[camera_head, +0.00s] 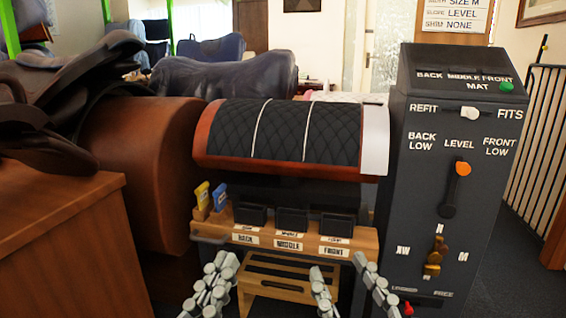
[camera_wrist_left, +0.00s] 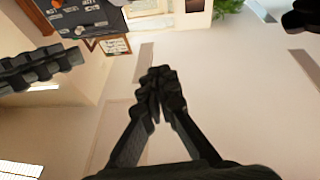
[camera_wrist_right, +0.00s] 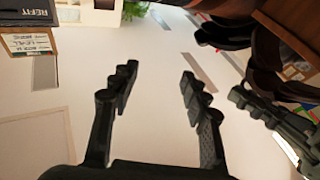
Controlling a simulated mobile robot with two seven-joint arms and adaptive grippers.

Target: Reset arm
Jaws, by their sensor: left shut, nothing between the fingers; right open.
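My left gripper (camera_head: 222,264) is low in the head view, in front of the wooden tray shelf. In the left wrist view (camera_wrist_left: 160,85) its fingers meet at the tips with nothing between them. My right gripper (camera_head: 338,268) is to its right, in front of the shelf's right end. In the right wrist view (camera_wrist_right: 158,78) its fingers stand wide apart and empty. Each wrist view also shows the other gripper at its edge. Only the fingers of both grippers show in the head view.
A quilted dark mat (camera_head: 285,132) lies over the stand, above the tray shelf (camera_head: 365,238). A dark control panel (camera_head: 420,185) with an orange-knobbed lever (camera_head: 462,169) stands at the right. A wooden cabinet (camera_head: 65,250) and brown saddle (camera_head: 60,100) are at the left.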

